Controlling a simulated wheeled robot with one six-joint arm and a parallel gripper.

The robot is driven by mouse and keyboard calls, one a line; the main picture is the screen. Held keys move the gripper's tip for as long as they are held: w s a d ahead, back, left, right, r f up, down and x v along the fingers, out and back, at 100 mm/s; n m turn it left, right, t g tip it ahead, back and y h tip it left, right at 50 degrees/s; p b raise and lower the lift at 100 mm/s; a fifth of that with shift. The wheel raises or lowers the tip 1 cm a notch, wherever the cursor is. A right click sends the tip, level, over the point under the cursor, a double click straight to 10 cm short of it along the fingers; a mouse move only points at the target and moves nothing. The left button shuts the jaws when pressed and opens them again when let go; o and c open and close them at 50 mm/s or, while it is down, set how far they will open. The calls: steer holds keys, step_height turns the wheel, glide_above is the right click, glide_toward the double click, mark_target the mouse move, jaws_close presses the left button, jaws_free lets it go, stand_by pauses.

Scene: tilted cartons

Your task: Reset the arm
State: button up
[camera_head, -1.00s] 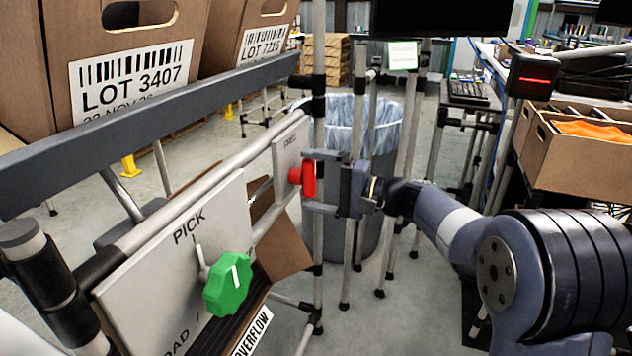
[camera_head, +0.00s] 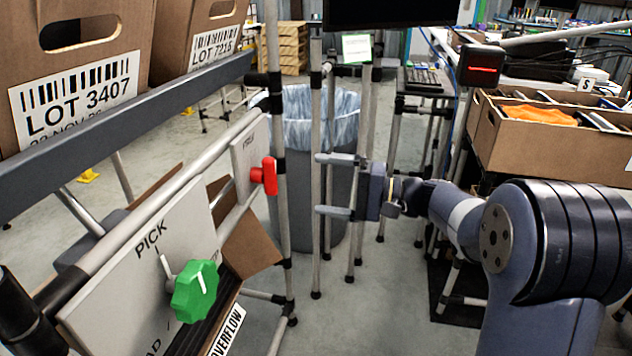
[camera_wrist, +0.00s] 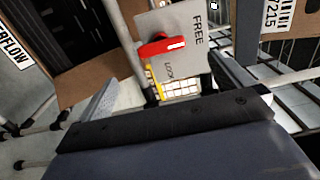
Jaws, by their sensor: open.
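My gripper (camera_head: 330,186) is open and empty in the head view, its two fingers pointing left. It is clear of the red knob (camera_head: 265,176), which sits on a small grey plate (camera_head: 243,160) to its left. In the wrist view the red knob (camera_wrist: 161,46) shows ahead of the open fingers, on a plate marked FREE and LOCK. The knob's white line points near LOCK to FREE's side; I cannot tell its exact setting. A green knob (camera_head: 194,291) sits on the larger PICK plate (camera_head: 140,285) at the lower left.
Cartons marked LOT 3407 (camera_head: 75,90) and LOT 7215 (camera_head: 213,47) rest tilted behind a dark rail (camera_head: 120,120). A lined bin (camera_head: 315,175) and metal posts stand behind my gripper. An open carton (camera_head: 545,145) is at the right.

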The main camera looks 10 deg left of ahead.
mark_target(276, 180)
steer(key=shift+a, duration=0.1)
steer(key=a, duration=0.3)
steer(key=a+b, duration=0.1)
steer(key=a, duration=0.3)
steer(key=a+b, duration=0.1)
steer(key=a, duration=0.2)
steer(key=shift+w+a, duration=0.25)
steer(key=shift+w, duration=0.15)
steer(key=shift+a+r, duration=0.1)
steer(key=shift+r, duration=0.05)
steer(key=shift+f, duration=0.2)
